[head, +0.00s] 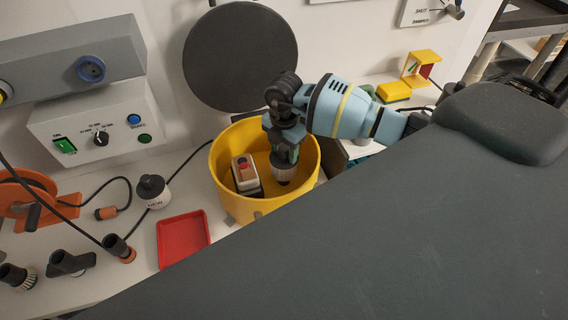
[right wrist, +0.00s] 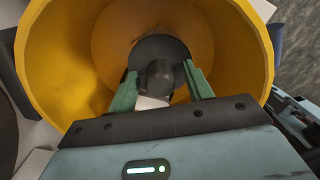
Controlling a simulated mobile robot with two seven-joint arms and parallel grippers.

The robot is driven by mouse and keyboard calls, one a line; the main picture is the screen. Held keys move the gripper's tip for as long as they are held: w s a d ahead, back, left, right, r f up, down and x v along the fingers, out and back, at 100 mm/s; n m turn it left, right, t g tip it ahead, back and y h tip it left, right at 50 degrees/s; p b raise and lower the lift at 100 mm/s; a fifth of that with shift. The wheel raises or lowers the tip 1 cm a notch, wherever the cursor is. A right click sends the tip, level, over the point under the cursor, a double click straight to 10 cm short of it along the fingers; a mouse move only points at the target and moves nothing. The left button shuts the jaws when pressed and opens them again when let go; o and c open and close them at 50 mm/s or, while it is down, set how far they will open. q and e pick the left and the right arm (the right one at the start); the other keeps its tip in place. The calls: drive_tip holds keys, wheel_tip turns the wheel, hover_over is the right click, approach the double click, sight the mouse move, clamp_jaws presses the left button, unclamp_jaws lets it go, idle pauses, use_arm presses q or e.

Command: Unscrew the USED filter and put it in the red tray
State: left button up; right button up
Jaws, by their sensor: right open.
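The used filter (head: 284,171) shows as a greyish body inside the yellow drum, right below my right gripper (head: 286,153). In the right wrist view its dark knob (right wrist: 160,80) stands between the two green fingers of the right gripper (right wrist: 161,73), on a dark round top. The fingers are open on either side of the knob; I cannot tell whether they touch it. Its label is not visible. The red tray (head: 184,241) lies empty on the bench, left of the drum. My left gripper is not in view.
The yellow drum (head: 228,190) has a high wall around the gripper. The NEW filter (head: 154,192) stands behind the red tray. Cables, an orange reel (head: 22,200) and nozzles (head: 68,263) lie left.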

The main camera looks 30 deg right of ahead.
drive_tip(key=m, duration=0.3)
drive_tip(key=shift+m, duration=0.3)
drive_tip(key=m, duration=0.4)
drive_tip(key=shift+m, duration=0.4)
drive_tip(key=m, duration=0.4)
drive_tip(key=shift+m, duration=0.3)
drive_tip(key=shift+a+m, duration=0.15)
drive_tip(key=shift+m, duration=0.95)
